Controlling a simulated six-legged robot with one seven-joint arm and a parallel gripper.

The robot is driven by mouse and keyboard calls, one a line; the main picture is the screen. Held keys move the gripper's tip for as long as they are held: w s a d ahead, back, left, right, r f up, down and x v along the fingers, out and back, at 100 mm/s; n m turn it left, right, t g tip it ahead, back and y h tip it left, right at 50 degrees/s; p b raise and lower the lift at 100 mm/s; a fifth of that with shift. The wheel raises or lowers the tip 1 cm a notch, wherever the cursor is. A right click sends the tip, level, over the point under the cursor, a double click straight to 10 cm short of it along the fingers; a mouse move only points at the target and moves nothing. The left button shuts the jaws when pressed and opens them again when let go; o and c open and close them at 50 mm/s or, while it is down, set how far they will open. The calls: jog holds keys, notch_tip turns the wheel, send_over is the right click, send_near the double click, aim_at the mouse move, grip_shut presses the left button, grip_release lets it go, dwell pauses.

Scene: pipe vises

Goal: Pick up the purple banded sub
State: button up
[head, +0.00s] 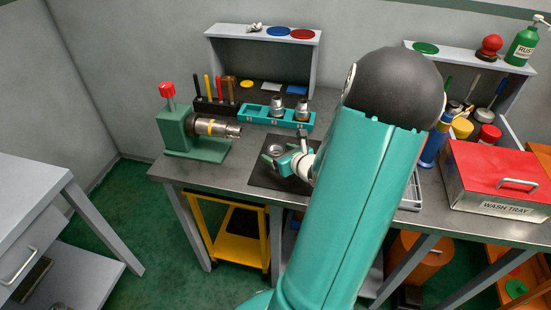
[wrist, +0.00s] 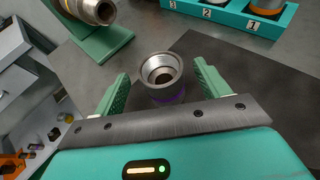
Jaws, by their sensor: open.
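The purple banded sub is a short grey metal ring with an open bore, standing upright on a dark mat (head: 262,178). In the wrist view the sub (wrist: 160,72) shows a purple band low on its near side. In the head view the sub (head: 275,149) is small beside my gripper (head: 285,154), and its band cannot be made out. In the wrist view my gripper (wrist: 161,80) is open, with one green finger on each side of the sub. Neither finger clearly touches it. The sub's lower part is partly hidden by the gripper's front plate.
A green vise (head: 190,135) holds a yellow-banded pipe at left. A teal numbered rack (head: 257,116) with metal subs stands behind the mat. A red-lidded wash tray (head: 500,175) is at right. Bare bench shows between vise and mat.

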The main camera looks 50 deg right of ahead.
aim_at(272, 149)
jog(key=x, duration=0.4)
jog(key=shift+w+d, duration=0.1)
jog(key=shift+w, duration=0.05)
jog(key=c, duration=1.2)
jog(key=shift+c, duration=0.2)
jog(key=shift+r, duration=0.1)
